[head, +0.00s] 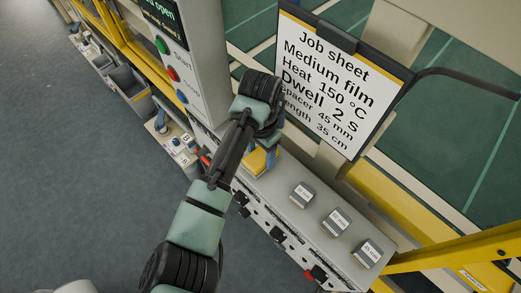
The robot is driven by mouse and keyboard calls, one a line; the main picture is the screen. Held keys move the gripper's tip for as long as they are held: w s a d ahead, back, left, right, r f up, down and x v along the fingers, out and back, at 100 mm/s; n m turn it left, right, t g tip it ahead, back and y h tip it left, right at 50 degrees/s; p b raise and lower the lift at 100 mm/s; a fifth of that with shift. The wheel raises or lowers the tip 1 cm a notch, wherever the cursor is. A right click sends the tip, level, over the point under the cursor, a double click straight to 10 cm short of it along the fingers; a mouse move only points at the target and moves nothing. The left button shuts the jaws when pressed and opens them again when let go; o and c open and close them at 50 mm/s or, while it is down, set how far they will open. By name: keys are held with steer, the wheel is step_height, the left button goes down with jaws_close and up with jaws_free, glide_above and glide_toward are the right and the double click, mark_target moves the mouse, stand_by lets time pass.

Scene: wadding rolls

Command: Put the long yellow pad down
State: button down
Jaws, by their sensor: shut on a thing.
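My arm reaches up from the bottom of the head view and bends over a grey ledge. My gripper (271,163) points down there, mostly hidden behind my own arm. It is shut on a yellow piece (257,161), which looks like the long yellow pad. Only a small part of the pad shows beside my wrist; its ends and full length are hidden. I cannot tell whether the pad touches the ledge below it.
Three grey labelled blocks stand on the ledge (318,238), the nearest one (369,253) at its right end. A job sheet (336,75) stands behind, reading medium film, 150 °C, dwell 2 s. A panel with green, red and blue buttons (172,74) rises at left.

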mark_target(261, 156)
steer(key=shift+c, duration=0.6)
jaws_free()
step_height(261, 156, up, 12)
steer(key=shift+r, duration=0.15)
